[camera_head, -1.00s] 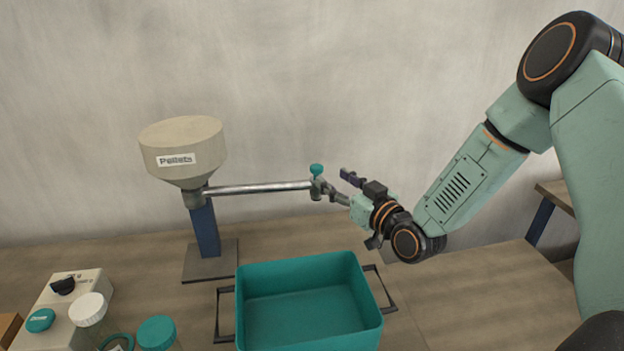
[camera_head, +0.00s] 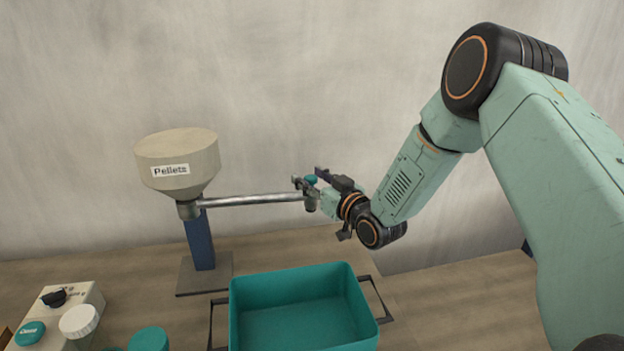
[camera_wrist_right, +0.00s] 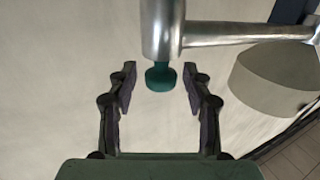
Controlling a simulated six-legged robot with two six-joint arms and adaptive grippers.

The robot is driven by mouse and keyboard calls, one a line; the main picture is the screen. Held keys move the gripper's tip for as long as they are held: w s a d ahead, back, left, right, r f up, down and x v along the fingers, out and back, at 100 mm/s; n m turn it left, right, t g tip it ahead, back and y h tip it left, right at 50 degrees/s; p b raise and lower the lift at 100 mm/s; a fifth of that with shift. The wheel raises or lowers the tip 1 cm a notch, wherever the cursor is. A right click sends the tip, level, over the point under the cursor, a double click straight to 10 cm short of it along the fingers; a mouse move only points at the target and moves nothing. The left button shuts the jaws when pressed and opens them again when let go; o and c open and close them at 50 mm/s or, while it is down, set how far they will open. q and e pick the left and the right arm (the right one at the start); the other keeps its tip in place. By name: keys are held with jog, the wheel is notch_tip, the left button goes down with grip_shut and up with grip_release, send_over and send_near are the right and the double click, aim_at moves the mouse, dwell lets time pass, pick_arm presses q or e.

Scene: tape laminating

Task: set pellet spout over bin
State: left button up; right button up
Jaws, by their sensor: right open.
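The pellet hopper (camera_head: 180,158) with its "Pellets" label stands on a blue post at the left in the head view. Its metal spout arm (camera_head: 255,200) reaches right, to an end with a teal knob (camera_head: 311,180). The teal bin (camera_head: 300,310) sits on the table below and in front of the arm. My right gripper (camera_head: 307,184) is open at the spout's end. In the right wrist view the teal knob (camera_wrist_right: 160,76) lies between the open fingers, with a gap on each side; the spout end (camera_wrist_right: 162,28) is just beyond. My left gripper is not in view.
The bin has dark side handles (camera_head: 376,298). A plain wall is behind.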

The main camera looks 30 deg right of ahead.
jog(key=shift+w+f, duration=0.2)
jog(key=shift+w, duration=0.05)
jog(key=shift+c, duration=1)
jog(key=shift+s+a+r, duration=0.1)
jog(key=shift+s+r, duration=0.05)
jog(key=shift+s, duration=0.05)
jog(key=c, duration=0.4)
jog(key=shift+w, duration=0.1)
grip_shut()
